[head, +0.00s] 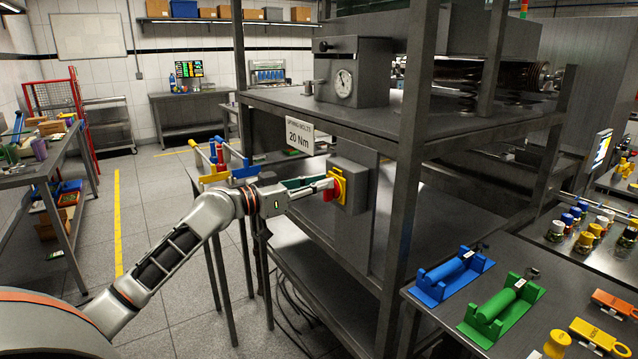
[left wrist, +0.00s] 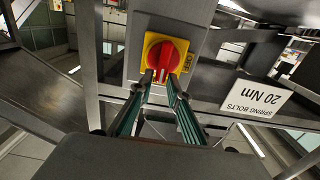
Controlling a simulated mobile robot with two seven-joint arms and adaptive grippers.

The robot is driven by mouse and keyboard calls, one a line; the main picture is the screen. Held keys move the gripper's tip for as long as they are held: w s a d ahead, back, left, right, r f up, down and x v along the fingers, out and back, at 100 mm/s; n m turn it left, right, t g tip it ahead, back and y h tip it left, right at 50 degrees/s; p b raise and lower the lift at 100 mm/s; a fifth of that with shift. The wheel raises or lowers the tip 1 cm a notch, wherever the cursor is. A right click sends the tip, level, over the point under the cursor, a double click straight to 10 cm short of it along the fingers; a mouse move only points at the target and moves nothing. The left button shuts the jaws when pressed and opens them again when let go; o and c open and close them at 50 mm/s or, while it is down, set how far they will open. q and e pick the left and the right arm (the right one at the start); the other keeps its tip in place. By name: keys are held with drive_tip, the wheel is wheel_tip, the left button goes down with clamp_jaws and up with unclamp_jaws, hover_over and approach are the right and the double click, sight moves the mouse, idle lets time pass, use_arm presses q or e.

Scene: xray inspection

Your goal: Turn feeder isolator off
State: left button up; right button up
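The feeder isolator is a red rotary knob (left wrist: 167,52) on a yellow plate (left wrist: 186,44), fixed to the front of a grey box (head: 354,180) on the rack. The knob also shows in the head view (head: 336,184), partly hidden by my left gripper (head: 328,187). In the left wrist view my left gripper (left wrist: 161,78) reaches in with its green-sided fingers drawn close together. Its fingertips sit on either side of the knob's handle and appear to be shut on it. My right gripper is not in view.
A white "Spring bolts 20 Nm" sign (head: 299,137) hangs from the rack shelf beside the box. Steel rack posts (head: 408,180) stand close by on the right. A bench (head: 415,292) at front right carries a blue fixture (head: 452,275) and a green fixture (head: 500,308).

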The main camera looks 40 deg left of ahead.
use_arm(q)
clamp_jaws()
drive_tip(key=n+p, duration=0.1)
drive_tip(key=n, duration=0.1)
drive_tip(key=a+n+p, duration=0.1)
drive_tip(key=n, duration=0.1)
drive_tip(key=shift+w, duration=0.2)
drive_tip(key=shift+w+a+f+n+p, duration=0.1)
drive_tip(key=shift+a+f+n+p, duration=0.25)
drive_tip(key=shift+n, duration=1.95)
drive_tip(key=shift+w+a+f+n+p, duration=0.2)
drive_tip(key=shift+f+n+p, duration=0.4)
drive_tip(key=shift+n, duration=1.7)
drive_tip(key=shift+w+a+f+n+p, duration=0.1)
drive_tip(key=shift+a+f+n+p, duration=0.35)
drive_tip(key=shift+n, duration=1.85)
drive_tip(key=shift+d+r, duration=0.1)
drive_tip(key=shift+d, duration=0.1)
